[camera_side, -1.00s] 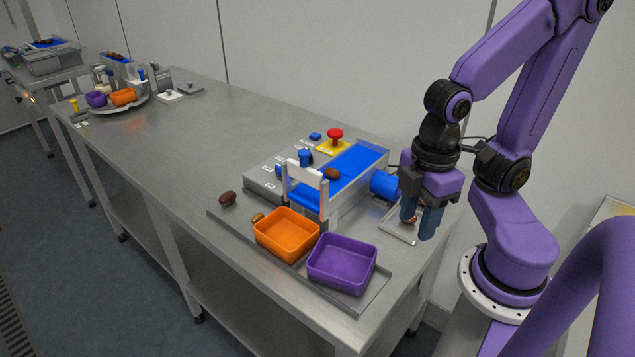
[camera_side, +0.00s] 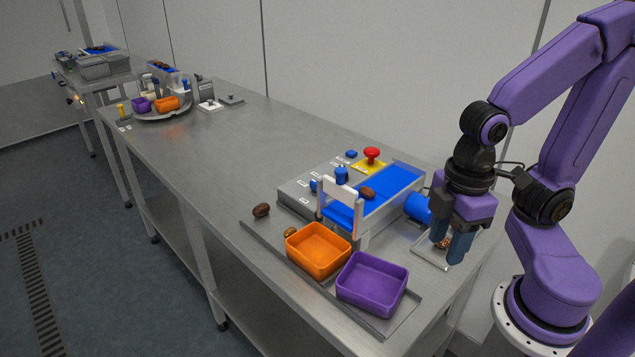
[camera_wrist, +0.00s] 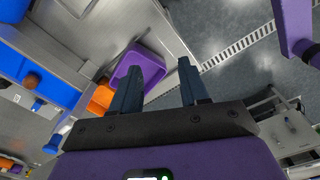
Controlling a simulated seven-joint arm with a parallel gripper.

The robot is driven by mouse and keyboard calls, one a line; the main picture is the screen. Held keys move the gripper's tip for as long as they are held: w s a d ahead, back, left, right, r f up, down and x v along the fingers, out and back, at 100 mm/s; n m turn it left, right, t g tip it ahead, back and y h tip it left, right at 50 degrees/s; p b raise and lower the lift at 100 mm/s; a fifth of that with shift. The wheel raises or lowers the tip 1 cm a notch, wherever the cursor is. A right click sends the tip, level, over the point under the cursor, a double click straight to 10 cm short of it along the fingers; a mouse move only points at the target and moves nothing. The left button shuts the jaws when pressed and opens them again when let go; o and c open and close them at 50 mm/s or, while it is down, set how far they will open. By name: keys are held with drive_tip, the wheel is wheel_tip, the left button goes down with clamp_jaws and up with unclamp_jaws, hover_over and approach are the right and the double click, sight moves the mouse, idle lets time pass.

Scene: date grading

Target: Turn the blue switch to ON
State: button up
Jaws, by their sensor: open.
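A grey control box (camera_side: 298,194) stands beside the blue conveyor belt (camera_side: 393,186). Several blue controls are on it: an upright blue knob (camera_side: 341,175), a smaller blue part (camera_side: 315,185) at its near side, and a flat blue button (camera_side: 351,154) at the back. I cannot tell which is the switch or its position; the labels are unreadable. My gripper (camera_side: 449,251) is open and empty, pointing down right of the belt, apart from the box. In the wrist view the fingers (camera_wrist: 158,66) are spread; blue parts show at the left, one (camera_wrist: 51,144) low down.
A red button (camera_side: 371,154) sits on a yellow plate behind the knob. A brown date (camera_side: 367,193) lies on the belt. Orange (camera_side: 318,250) and purple (camera_side: 372,283) bins stand in front. The table left of the box is clear.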

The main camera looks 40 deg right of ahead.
drive_tip(key=w+a+r+m, duration=0.2)
drive_tip(key=w+r+m, duration=0.1)
drive_tip(key=w, duration=0.7)
drive_tip(key=w+a+r+m, duration=0.1)
drive_tip(key=w+r+m, duration=0.15)
drive_tip(key=w, duration=0.75)
drive_tip(key=w+d+r+m, duration=0.1)
drive_tip(key=w+d+m, duration=0.2)
drive_tip(key=w+d, duration=0.45)
drive_tip(key=w+d+m, duration=0.4)
drive_tip(key=w, duration=0.7)
wheel_tip(320, 180, down, 17)
drive_tip(key=shift+s, duration=0.15)
clamp_jaws()
